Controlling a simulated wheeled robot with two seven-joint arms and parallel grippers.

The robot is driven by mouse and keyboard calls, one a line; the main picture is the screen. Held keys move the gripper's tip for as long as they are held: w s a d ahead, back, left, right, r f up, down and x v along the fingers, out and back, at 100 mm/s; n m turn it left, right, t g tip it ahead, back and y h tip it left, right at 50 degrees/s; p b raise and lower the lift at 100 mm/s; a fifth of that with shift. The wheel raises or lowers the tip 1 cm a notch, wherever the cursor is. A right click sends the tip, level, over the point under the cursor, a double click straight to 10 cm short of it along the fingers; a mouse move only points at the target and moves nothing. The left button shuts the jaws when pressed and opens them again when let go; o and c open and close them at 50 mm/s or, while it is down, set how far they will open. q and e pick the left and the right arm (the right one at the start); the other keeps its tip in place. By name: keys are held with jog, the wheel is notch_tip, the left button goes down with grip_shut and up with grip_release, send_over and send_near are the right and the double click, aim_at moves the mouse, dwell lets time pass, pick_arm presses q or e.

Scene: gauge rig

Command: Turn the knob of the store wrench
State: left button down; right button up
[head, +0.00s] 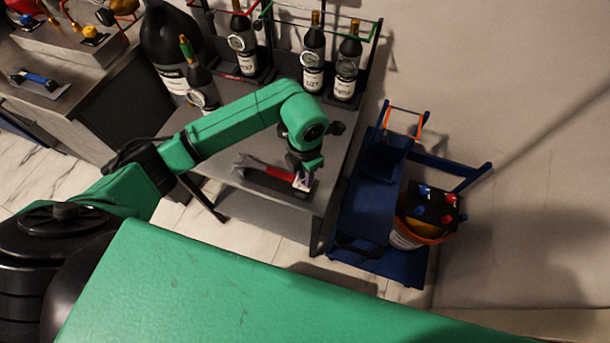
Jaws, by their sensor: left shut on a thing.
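A red-handled tool, which I take for the store wrench (280,171), lies in a dark holder near the right front corner of the grey table. My left gripper (303,182) points down at the right end of the wrench and is shut on it. The jaws and wrist cover that end, so the knob itself cannot be made out. My right gripper is not in view.
Dark bottles (313,55) stand in a rack at the back of the grey table (225,165). A blue cart (372,200) stands to the right, carrying a bucket and a black box (433,205). A workbench (75,65) is at the far left.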

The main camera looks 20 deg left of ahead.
pick_arm(q)
jog(key=m+b, duration=1)
jog(key=b, duration=0.1)
jog(key=shift+f+m, duration=0.3)
jog(key=shift+m, duration=0.1)
jog(key=shift+r+m+b, duration=0.25)
jog(key=shift+m+b, duration=1.35)
jog(key=c, duration=0.7)
grip_release()
notch_tip(320, 180, up, 15)
jog(key=p, duration=0.1)
jog(key=shift+f, duration=0.15)
jog(key=shift+f, duration=0.1)
